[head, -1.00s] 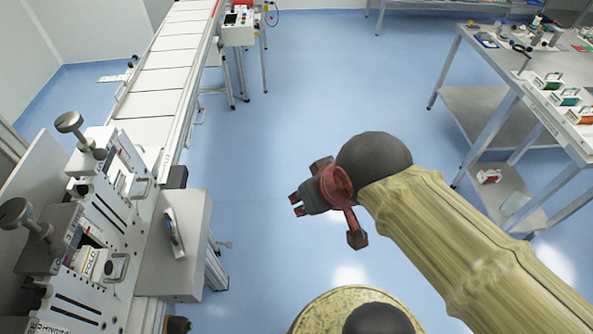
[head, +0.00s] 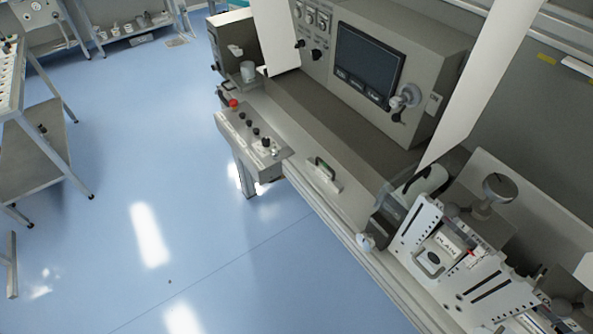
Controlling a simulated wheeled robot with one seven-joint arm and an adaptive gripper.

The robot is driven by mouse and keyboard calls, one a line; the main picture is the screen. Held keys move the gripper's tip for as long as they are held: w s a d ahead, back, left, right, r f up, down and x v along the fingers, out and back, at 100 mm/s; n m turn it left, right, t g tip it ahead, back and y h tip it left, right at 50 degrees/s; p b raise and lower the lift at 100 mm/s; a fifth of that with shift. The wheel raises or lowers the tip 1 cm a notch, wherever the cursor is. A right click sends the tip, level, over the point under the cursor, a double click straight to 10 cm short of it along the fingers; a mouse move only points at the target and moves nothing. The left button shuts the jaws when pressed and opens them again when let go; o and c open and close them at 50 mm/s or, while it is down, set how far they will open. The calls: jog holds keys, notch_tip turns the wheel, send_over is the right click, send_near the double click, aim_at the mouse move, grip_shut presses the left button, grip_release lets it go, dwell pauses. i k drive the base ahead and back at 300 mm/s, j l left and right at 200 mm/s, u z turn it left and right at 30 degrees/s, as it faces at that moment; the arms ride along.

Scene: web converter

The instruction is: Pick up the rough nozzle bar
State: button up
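I cannot pick out the rough nozzle bar for certain in the head view. White slotted plates (head: 455,258) with a labelled block (head: 449,243) and a grey knob (head: 500,187) stand at the lower right. My gripper and arm are not in view, so whether it is open or shut is hidden.
A control box with a red button (head: 233,103) juts from the machine front. A dark screen (head: 367,66) sits behind the ledge, and a white web (head: 487,80) slants past it. A table (head: 12,95) stands at the left. Blue floor (head: 150,200) between is clear.

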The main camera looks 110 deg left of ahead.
aim_at(329, 179)
jog(key=u, duration=3.3)
jog(key=z, duration=0.7)
jog(key=j+z, duration=0.45)
jog(key=j, duration=0.15)
jog(key=j+z, duration=0.45)
jog(key=j, duration=0.15)
jog(key=k+j+z, duration=0.1)
jog(key=j+z, duration=0.35)
jog(key=j, duration=0.15)
jog(key=k+j, duration=0.1)
jog(key=j, duration=0.25)
jog(key=k+j, duration=0.1)
jog(key=j, duration=0.2)
jog(key=k+j, duration=0.1)
jog(key=j, duration=0.25)
jog(key=k+j, duration=0.1)
jog(key=j, duration=0.25)
jog(key=z, duration=0.05)
